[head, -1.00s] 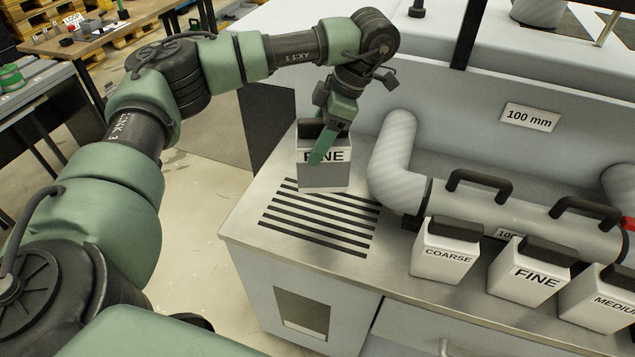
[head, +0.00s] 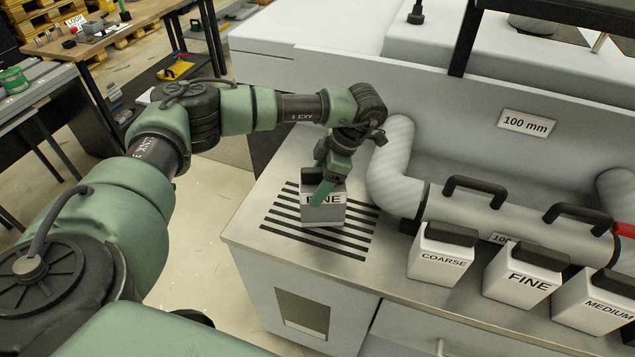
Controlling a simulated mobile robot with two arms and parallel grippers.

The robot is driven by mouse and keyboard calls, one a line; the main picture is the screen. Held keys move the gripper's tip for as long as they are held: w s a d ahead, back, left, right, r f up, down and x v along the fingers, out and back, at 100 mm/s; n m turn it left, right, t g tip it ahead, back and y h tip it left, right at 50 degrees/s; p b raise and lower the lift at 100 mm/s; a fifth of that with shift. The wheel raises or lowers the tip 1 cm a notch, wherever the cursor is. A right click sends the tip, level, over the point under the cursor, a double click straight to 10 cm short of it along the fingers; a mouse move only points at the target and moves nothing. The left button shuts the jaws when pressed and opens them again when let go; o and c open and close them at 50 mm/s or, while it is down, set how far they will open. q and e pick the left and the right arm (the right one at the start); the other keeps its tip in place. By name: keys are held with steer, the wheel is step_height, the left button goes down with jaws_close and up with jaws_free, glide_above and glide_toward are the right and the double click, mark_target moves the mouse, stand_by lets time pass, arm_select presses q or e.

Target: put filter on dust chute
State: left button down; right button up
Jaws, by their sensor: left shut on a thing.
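My left gripper (head: 322,190) is shut on this filter from above. The filter looks upright and covers the middle slats; whether it touches them I cannot tell for sure. Three more filter boxes stand in a row to the right: COARSE (head: 441,254), a second FINE (head: 523,275) and MEDIUM (head: 597,303). My right gripper is not in view.
A grey pipe (head: 392,165) bends down just right of the grille. It joins a horizontal cylinder with black handles (head: 478,190) behind the filter row. A "100 mm" sign (head: 527,122) is on the machine wall. The cabinet top's front left corner is clear.

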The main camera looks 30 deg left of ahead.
arm_select(q)
steer(key=shift+f, duration=0.1)
steer(key=shift+c, duration=1.6)
jaws_free()
steer(key=shift+w+r, duration=0.1)
steer(key=shift+r, duration=0.2)
steer(key=b+v, duration=0.3)
steer(key=v, duration=0.8)
steer(key=shift+b, duration=0.4)
steer(key=shift+d+r, duration=0.1)
steer(key=shift+r, duration=0.25)
